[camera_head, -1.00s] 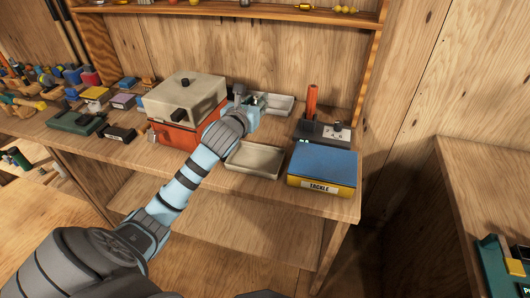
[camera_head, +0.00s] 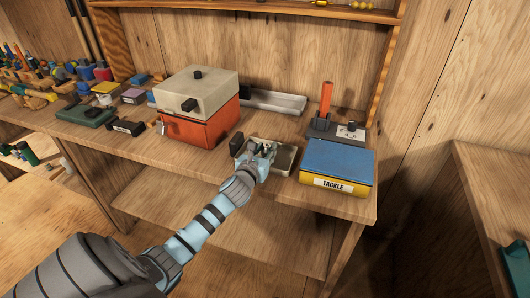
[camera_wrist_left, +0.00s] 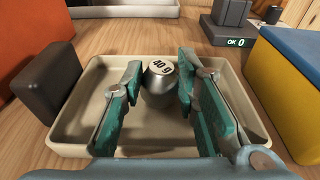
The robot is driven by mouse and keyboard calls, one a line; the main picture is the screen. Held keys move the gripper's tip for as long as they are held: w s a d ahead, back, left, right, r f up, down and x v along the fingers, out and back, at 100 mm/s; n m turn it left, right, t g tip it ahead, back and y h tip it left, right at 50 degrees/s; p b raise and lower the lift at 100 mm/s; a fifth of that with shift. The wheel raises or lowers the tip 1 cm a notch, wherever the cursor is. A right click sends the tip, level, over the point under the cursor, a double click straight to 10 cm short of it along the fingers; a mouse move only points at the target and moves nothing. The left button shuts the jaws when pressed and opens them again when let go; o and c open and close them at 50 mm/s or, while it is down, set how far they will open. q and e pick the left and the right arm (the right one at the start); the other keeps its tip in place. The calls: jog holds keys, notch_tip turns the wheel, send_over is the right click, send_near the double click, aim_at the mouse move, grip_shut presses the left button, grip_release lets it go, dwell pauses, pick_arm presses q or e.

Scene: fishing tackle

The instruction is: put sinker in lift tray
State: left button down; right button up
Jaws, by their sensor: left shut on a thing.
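The sinker (camera_wrist_left: 160,84) is a small grey metal weight with a white "40 g" top. It stands upright between the fingers of my left gripper (camera_wrist_left: 160,78), which is shut on it. In the head view my left gripper (camera_head: 262,148) is over the shallow beige tray (camera_head: 285,167) in front of the orange box, and the fingers hide most of the sinker there. The tray also shows in the wrist view (camera_wrist_left: 75,104), around and below the fingers. I cannot tell whether the sinker touches the tray floor. My right gripper is out of view.
The orange box (camera_head: 195,130) with a beige top stands left of the tray, with a dark block (camera_head: 236,145) between. The blue and yellow tackle box (camera_head: 338,165) is close on the right. A scale (camera_head: 349,132) reading "OK 0" and a long grey tray (camera_head: 274,101) are behind.

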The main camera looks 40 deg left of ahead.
pick_arm(q)
jog(key=shift+f, duration=0.25)
jog(key=c, duration=1.2)
grip_release()
jog(key=shift+c, duration=0.2)
jog(key=shift+r, duration=0.1)
jog(key=shift+r, duration=0.2)
jog(key=p+v, duration=0.2)
jog(key=v, duration=1)
jog(key=shift+f, duration=0.1)
